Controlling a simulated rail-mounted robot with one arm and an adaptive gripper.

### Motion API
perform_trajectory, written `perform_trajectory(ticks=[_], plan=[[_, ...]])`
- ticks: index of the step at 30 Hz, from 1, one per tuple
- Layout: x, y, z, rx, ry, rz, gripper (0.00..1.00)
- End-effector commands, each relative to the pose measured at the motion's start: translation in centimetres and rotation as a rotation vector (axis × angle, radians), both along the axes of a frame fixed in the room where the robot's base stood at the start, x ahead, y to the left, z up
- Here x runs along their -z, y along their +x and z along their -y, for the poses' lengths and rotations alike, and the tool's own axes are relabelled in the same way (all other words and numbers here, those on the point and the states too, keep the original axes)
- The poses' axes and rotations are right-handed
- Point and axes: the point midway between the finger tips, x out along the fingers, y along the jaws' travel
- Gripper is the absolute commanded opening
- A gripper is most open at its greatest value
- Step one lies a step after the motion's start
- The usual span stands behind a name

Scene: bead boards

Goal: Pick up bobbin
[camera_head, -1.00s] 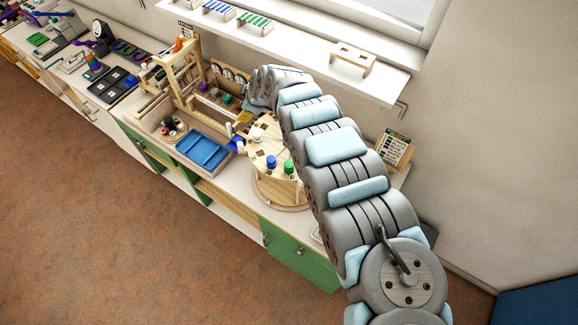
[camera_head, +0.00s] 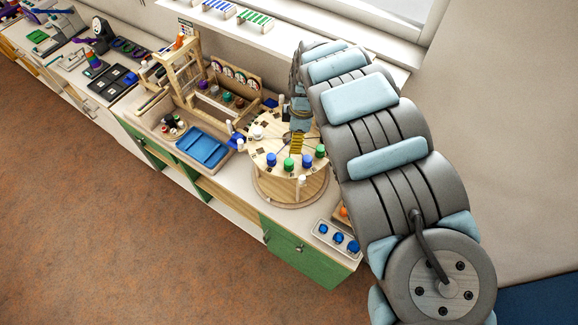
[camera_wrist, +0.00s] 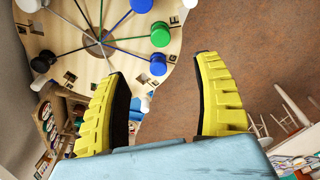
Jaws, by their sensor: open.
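A round wooden bobbin stand (camera_head: 262,182) holds several bobbins around its rim, with threads running to its middle. In the head view a blue bobbin (camera_head: 271,160), a green bobbin (camera_head: 291,164) and another blue bobbin (camera_head: 307,160) sit along the near edge; a white one (camera_head: 257,132) is at the left. My gripper (camera_head: 296,143) is over the stand's top. In the wrist view my gripper (camera_wrist: 157,82) is open, with nothing between its yellow fingers. A blue bobbin (camera_wrist: 158,65) and a green bobbin (camera_wrist: 160,35) show beyond the fingertips. A black bobbin (camera_wrist: 42,63) is to the left.
A blue tray (camera_head: 203,147) and a wooden frame (camera_head: 190,75) stand left of the stand. A small rack with blue pieces (camera_head: 337,237) lies at the bench's front right. A wooden rack with coloured spools (camera_head: 236,82) stands behind. The floor in front is clear.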

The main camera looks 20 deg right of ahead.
Motion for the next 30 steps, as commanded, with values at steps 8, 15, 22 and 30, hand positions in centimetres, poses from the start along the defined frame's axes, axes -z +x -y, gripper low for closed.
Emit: perform_trajectory(ticks=[8, 15, 22, 30], plan=[[3.6, 0.2, -0.5, 0.0, 0.001, -0.001, 0.67], [6.4, 0.3, -0.8, 0.001, 0.001, -0.001, 0.67], [8.3, 0.3, -1.0, 0.001, 0.004, -0.002, 0.67], [9.6, 0.4, -1.1, 0.001, 0.001, 0.0, 0.67]])
